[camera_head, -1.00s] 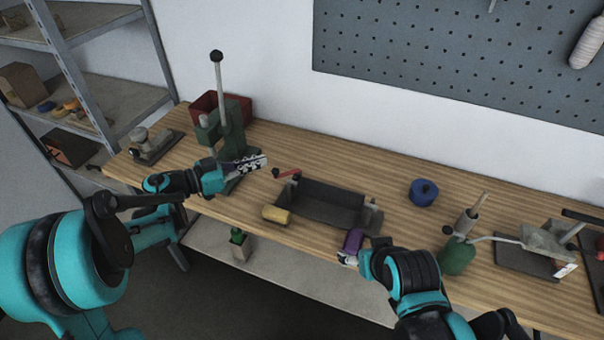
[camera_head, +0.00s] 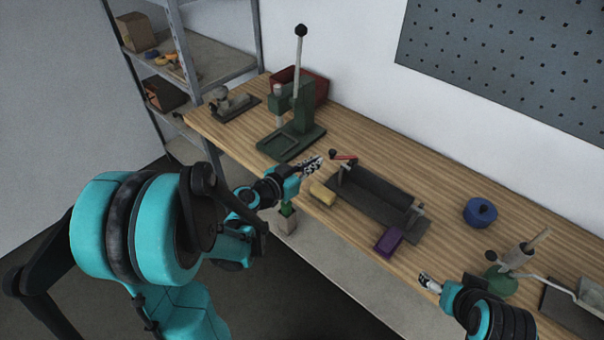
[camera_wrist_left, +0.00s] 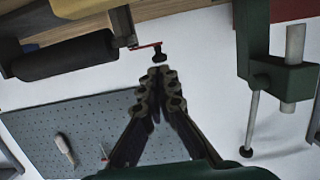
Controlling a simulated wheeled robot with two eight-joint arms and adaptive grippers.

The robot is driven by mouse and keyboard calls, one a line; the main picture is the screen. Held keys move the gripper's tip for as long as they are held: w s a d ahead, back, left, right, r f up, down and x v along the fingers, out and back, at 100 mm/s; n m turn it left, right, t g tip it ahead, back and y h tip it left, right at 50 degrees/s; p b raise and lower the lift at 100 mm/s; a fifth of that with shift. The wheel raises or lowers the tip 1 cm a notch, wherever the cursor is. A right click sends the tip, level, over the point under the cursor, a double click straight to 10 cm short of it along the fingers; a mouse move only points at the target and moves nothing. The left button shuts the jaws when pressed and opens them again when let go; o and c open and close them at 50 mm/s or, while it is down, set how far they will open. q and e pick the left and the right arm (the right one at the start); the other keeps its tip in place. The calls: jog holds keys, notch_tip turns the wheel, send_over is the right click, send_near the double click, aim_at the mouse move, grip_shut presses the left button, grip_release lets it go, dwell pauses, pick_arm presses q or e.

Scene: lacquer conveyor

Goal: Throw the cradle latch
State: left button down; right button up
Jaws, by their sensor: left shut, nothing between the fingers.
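The dark cradle (camera_head: 380,195) lies on the wooden bench as a long trough on a flat base. Its latch is a red lever (camera_head: 347,157) with a black knob at the cradle's left end. My left gripper (camera_head: 317,161) is shut and empty, just left of the knob. In the left wrist view the closed fingertips (camera_wrist_left: 158,74) point at the black knob of the red lever (camera_wrist_left: 146,46), with a small gap seeming to remain. My right gripper (camera_head: 428,282) is near the bench's front edge, apart from the cradle; its finger opening is too small to judge.
A yellow block (camera_head: 322,193) and a purple block (camera_head: 388,241) lie in front of the cradle. A green lever press (camera_head: 297,125) stands left, before a red bin (camera_head: 312,84). A blue round container (camera_head: 480,212) sits right. Clear bench lies behind the cradle.

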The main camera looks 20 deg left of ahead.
aim_at(330, 153)
pick_arm(q)
jog(key=shift+b+x, duration=0.5)
jog(key=shift+x, duration=1.65)
jog(key=shift+w+a+m+h, duration=0.25)
jog(key=shift+m+h, duration=0.15)
jog(key=shift+h, duration=0.1)
jog(key=shift+w+a+m+g+h, duration=0.25)
jog(key=shift+w+m+g+h, duration=0.15)
jog(key=shift+g+h, duration=0.1)
jog(key=shift+w+a+m+g+h+b, duration=0.15)
jog(key=shift+w+a+m+h, duration=0.1)
jog(key=shift+w, duration=0.35)
jog(key=shift+w+a+m+g+h+b, duration=0.1)
jog(key=shift+w+a+m+g+h, duration=0.15)
jog(key=shift+w, duration=0.3)
jog(key=shift+w+a+m+g+h+b, duration=0.1)
jog(key=shift+w+a+m+h+b, duration=0.15)
jog(key=shift+w, duration=0.35)
